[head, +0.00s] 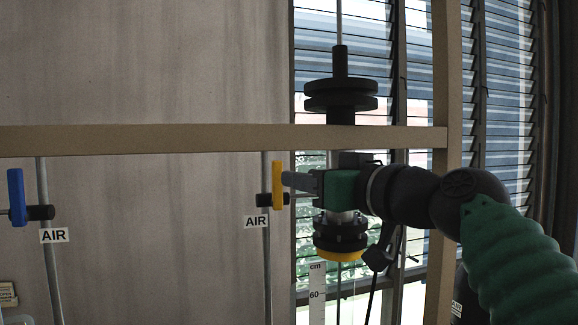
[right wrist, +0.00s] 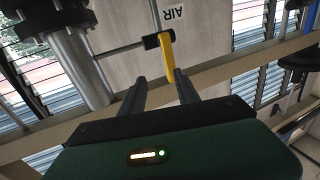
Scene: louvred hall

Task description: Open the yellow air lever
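The yellow air lever (head: 277,186) stands upright on a black valve body on a thin vertical pipe, just above an AIR label. In the right wrist view the yellow lever (right wrist: 168,60) reaches down to the gap between my fingertips, nearer the right-hand finger. My right gripper (head: 288,180) comes in from the right with its fingertips close beside the lever. In the right wrist view its two fingers (right wrist: 160,78) are apart with nothing clamped; whether one touches the lever I cannot tell. My left gripper is not in view.
A beige horizontal bar (head: 200,139) crosses just above the lever and meets a beige post (head: 440,270) at right. A blue lever (head: 16,197) with its own AIR label is at left. A flanged column (head: 341,232) stands behind my right gripper.

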